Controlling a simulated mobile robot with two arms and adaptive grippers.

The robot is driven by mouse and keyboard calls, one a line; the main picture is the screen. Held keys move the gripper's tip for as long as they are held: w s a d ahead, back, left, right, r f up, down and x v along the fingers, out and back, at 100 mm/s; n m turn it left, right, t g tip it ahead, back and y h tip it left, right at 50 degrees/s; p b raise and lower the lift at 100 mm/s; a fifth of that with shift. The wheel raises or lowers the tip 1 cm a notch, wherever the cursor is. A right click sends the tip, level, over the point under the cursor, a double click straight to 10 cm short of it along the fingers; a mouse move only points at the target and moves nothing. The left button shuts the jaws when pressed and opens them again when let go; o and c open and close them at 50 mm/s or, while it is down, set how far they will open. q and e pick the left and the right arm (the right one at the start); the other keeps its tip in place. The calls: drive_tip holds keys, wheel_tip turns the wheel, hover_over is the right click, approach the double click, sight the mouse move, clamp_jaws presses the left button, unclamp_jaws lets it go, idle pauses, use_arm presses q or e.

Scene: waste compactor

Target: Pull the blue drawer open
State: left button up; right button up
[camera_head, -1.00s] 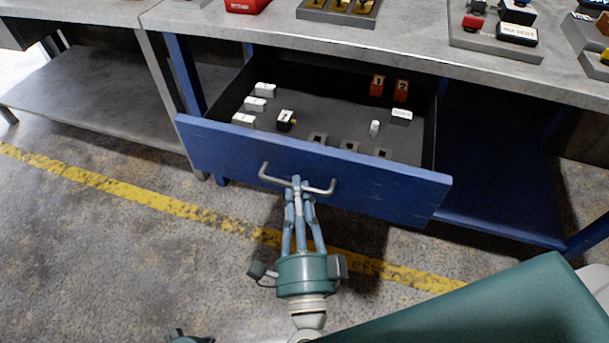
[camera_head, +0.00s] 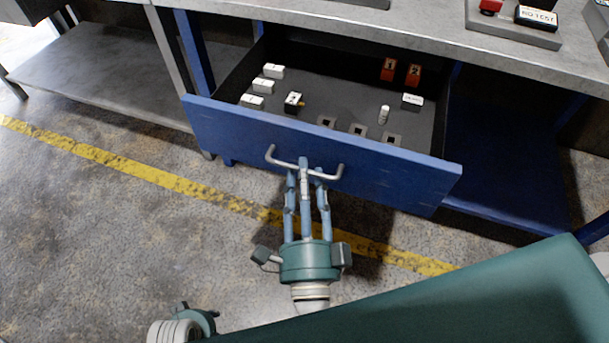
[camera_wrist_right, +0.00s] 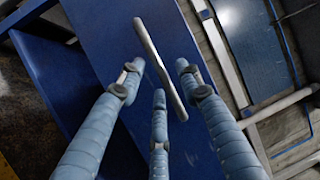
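The blue drawer (camera_head: 330,158) stands pulled out from under the grey bench, with its inside showing. Its grey bar handle (camera_head: 333,177) is on the front face and also shows in the right wrist view (camera_wrist_right: 158,62). My right gripper (camera_head: 305,170) is at the handle, its three blue fingers spread apart. In the right wrist view the fingers (camera_wrist_right: 160,72) are open around the bar, and no firm grip shows. My left gripper (camera_head: 190,318) is low at the bottom edge, away from the drawer. Its fingers are not clearly visible.
The drawer holds several white blocks (camera_head: 262,85), red numbered pieces (camera_head: 413,74) and dark square sockets (camera_head: 358,130). The grey bench top (camera_head: 410,22) overhangs it. A lower shelf (camera_head: 110,78) is at left. The floor in front, with a yellow line (camera_head: 130,168), is clear.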

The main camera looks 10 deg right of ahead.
drive_tip(key=v, duration=0.7)
idle(0.4)
